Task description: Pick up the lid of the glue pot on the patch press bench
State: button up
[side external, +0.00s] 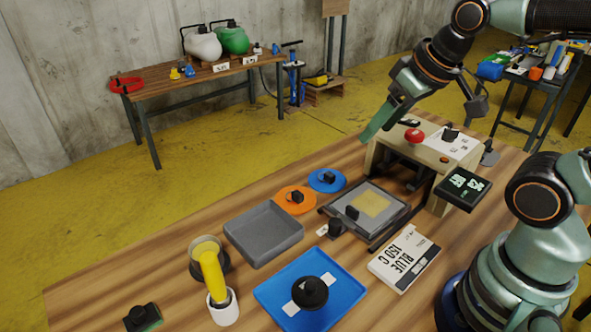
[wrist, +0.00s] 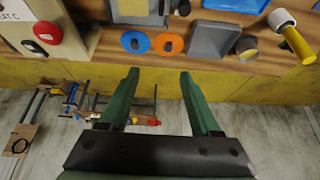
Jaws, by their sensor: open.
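A black round lid with a raised knob (side external: 310,292) lies on the blue tray (side external: 268,295) at the front of the bench, over white pieces; it looks like the glue pot's lid. The glue pot (side external: 222,270) stands uncovered behind it to the left, with pale yellow content showing. The pot also shows at the upper right of the wrist view (wrist: 246,46). My gripper (side external: 371,130) is open and empty, high near the far side of the press, well away from the lid. Its two green fingers (wrist: 158,72) stand apart in the wrist view. The lid is not visible there.
A grey tray (side external: 262,236), orange disc (side external: 283,203), blue disc (side external: 318,187) and the press (side external: 448,150) line the back. A white box (side external: 404,259) lies right of the blue tray.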

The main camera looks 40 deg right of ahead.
jog(key=a+f+m+g, duration=0.3)
jog(key=a+f+m, duration=0.2)
jog(key=a+m, duration=0.35)
jog(key=m+g, duration=0.3)
jog(key=m, duration=0.6)
send_over(310, 285)
notch_tip(310, 285, down, 6)
jog(key=shift+f, duration=5.95)
grip_shut()
